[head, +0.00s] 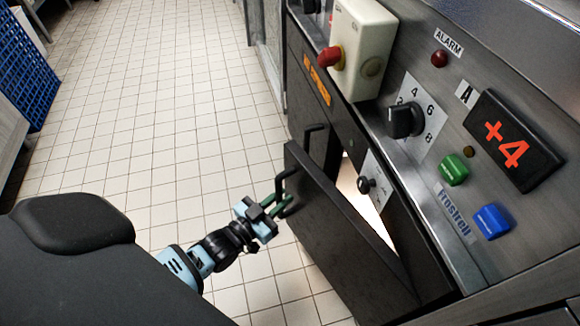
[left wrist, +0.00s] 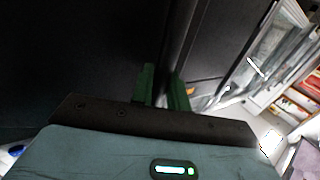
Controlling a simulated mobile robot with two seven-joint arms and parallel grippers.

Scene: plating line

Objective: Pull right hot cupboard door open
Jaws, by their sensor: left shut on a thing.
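The right hot cupboard door (head: 345,245) is a dark panel in the head view, standing partly open with a bright gap along its top. Its black bar handle (head: 282,181) is at the door's upper left. My left gripper (head: 279,204) is shut on this handle with its green fingers. In the left wrist view the green fingertips (left wrist: 164,90) close around a dark upright bar in front of a dark panel. My right gripper is in neither view.
A second dark door (head: 309,90) with an orange label and its own handle is beyond. The control panel (head: 460,110) above carries knobs, buttons and a red +4 display. A blue crate (head: 25,65) stands far left. Tiled floor (head: 170,110) is clear between.

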